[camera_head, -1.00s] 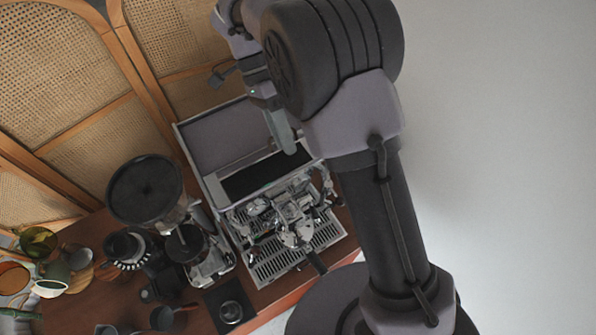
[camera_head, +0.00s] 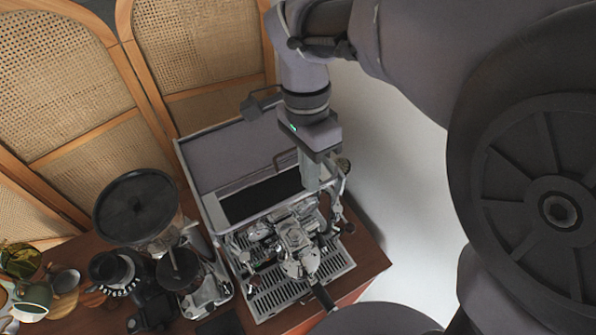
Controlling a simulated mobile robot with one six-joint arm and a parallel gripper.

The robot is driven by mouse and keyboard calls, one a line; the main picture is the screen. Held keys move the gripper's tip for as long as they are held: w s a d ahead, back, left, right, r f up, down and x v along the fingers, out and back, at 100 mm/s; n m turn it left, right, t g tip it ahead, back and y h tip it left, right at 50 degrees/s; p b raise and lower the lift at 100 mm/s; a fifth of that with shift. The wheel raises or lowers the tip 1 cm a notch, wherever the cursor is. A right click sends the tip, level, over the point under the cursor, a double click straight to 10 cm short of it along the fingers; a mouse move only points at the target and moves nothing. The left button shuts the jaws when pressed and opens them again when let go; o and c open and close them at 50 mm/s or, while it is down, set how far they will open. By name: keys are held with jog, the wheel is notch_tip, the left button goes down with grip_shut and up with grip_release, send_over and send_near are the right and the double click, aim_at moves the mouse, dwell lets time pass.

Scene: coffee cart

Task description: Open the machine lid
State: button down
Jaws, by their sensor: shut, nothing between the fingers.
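The coffee machine (camera_head: 296,285) stands on the wooden counter, seen from above, with its chrome group head at the front. Its grey lid (camera_head: 222,160) is raised at the back and stands tilted up, with the dark opening (camera_head: 262,196) in the machine's top bare in front of it. My gripper (camera_head: 312,180) points down over the right end of that opening, its fingers shut with nothing between them. I cannot tell whether the fingertips touch the machine. My arm hides the right end of the lid.
A coffee grinder (camera_head: 137,207) with a wide dark hopper stands left of the machine. Cups and a small pot (camera_head: 32,298) sit at the counter's left end. Rattan screens (camera_head: 60,80) stand behind. The floor right of the counter is clear.

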aim_at(293, 166)
jog(key=w+a+f+t+y+b, duration=0.1)
jog(key=w+f+t, duration=0.1)
jog(key=w, duration=0.1)
jog(key=w+a+f+t+y+b, duration=0.1)
jog(key=w+t, duration=0.1)
jog(key=w, duration=0.1)
jog(key=w+a+f+t+y, duration=0.1)
jog(key=w+f+t, duration=0.1)
jog(key=w, duration=0.1)
jog(key=shift+a+f+m+t+y+b, duration=0.3)
jog(key=shift+a+y+b, duration=0.1)
